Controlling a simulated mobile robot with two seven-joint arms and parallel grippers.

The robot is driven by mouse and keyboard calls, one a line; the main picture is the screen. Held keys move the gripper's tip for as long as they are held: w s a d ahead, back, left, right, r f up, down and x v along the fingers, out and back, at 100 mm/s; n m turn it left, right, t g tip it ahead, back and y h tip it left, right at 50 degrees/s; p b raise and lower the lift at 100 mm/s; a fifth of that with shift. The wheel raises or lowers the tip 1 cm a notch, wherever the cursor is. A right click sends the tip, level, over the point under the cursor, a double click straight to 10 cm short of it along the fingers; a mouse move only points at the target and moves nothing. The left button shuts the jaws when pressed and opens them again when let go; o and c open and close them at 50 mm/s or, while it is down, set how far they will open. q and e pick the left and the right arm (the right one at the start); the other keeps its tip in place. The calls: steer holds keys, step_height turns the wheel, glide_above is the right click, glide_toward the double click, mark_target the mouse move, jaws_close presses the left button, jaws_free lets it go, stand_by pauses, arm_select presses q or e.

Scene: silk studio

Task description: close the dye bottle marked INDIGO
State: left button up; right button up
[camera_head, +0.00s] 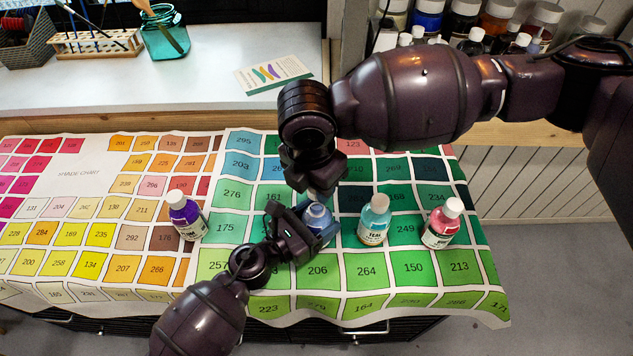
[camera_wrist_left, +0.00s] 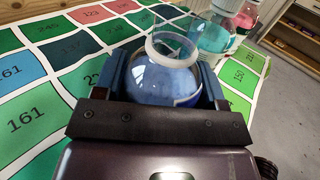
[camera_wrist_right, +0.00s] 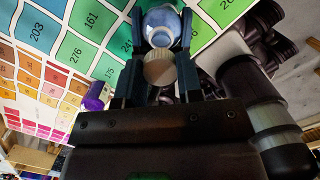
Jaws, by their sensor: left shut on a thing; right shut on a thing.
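A round bottle with blue dye (camera_head: 318,221) stands on the chart cloth, its label hidden from me. My left gripper (camera_head: 299,230) is shut around its body; in the left wrist view the bottle (camera_wrist_left: 163,80) sits between the fingers, its clear neck uncapped. My right gripper (camera_head: 317,190) comes down from above. In the right wrist view it is shut on a pale ridged cap (camera_wrist_right: 160,68), with the bottle's blue shoulder beyond it. Whether the cap touches the neck I cannot tell.
A teal bottle (camera_head: 374,221) and a red bottle (camera_head: 442,223) stand to the right, a purple bottle (camera_head: 186,216) to the left; all have white caps. The colour chart cloth (camera_head: 80,172) covers the table. More bottles stand in a rack at the back right.

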steer(key=shift+f, duration=0.85)
steer(key=shift+f, duration=0.9)
steer(key=shift+f, duration=0.55)
